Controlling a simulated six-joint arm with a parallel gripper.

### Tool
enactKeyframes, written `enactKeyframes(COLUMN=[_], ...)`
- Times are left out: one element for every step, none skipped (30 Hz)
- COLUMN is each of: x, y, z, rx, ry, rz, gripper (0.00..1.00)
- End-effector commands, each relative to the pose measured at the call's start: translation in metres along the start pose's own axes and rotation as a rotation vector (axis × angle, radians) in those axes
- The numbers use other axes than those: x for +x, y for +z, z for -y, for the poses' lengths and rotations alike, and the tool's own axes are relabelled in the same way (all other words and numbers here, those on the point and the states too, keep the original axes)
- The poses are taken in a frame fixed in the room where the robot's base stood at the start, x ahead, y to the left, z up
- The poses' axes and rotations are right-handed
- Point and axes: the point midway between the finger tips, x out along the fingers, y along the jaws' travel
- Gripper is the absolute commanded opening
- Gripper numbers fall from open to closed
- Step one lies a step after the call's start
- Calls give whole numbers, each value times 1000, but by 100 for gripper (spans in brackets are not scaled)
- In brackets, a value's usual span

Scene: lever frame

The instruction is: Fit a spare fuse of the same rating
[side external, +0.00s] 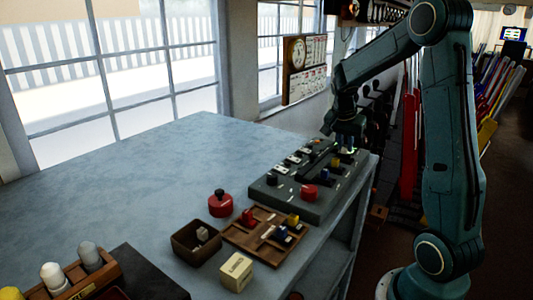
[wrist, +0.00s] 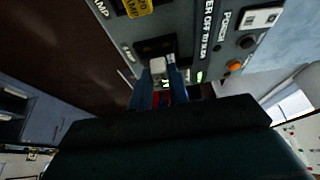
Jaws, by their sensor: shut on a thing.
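The grey fuse panel (side external: 262,194) lies on the right part of the bench. My gripper (side external: 345,146) is at the panel's far right end. In the wrist view my gripper (wrist: 160,84) is shut on a pale grey fuse (wrist: 157,65). The fuse is at a dark socket (wrist: 146,46); I cannot tell whether it is seated. A yellow fuse (wrist: 138,7) marked 20 sits in the neighbouring socket. The wooden spares tray (side external: 236,238) holds red, blue, yellow and pale fuses. A dark open box (side external: 186,246) holds a pale fuse.
A green light (wrist: 199,77) glows beside the socket, and an orange lamp (wrist: 233,67) is on the panel. A red knob-topped object (side external: 220,204) and a cream box (side external: 236,271) stand near the tray.

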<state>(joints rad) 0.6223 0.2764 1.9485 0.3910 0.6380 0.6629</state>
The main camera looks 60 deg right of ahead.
Motion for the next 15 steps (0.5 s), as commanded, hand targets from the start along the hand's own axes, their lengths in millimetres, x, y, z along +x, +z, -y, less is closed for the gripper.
enactKeyframes(x=[1, 2, 2, 3, 3, 4, 4, 5, 5, 6, 6, 6, 6, 6, 6], y=[0, 1, 1, 1, 1, 1, 2, 2, 2, 2, 2, 2, 2, 2, 2], z=[0, 0, 0, 0, 0, 0, 0, 0, 0, 0, 0, 0, 0, 0, 0], rx=[0, 0, 0, 0, 0, 0, 0, 0, 0, 0, 0, 0, 0, 0, 0], ry=[0, 0, 0, 0, 0, 0, 0, 0, 0, 0, 0, 0, 0, 0, 0], rz=[0, 0, 0, 0, 0, 0, 0, 0, 0, 0, 0, 0, 0, 0, 0], gripper=[0, 0, 0, 0, 0, 0, 0, 0, 0, 0, 0, 0, 0, 0, 0])
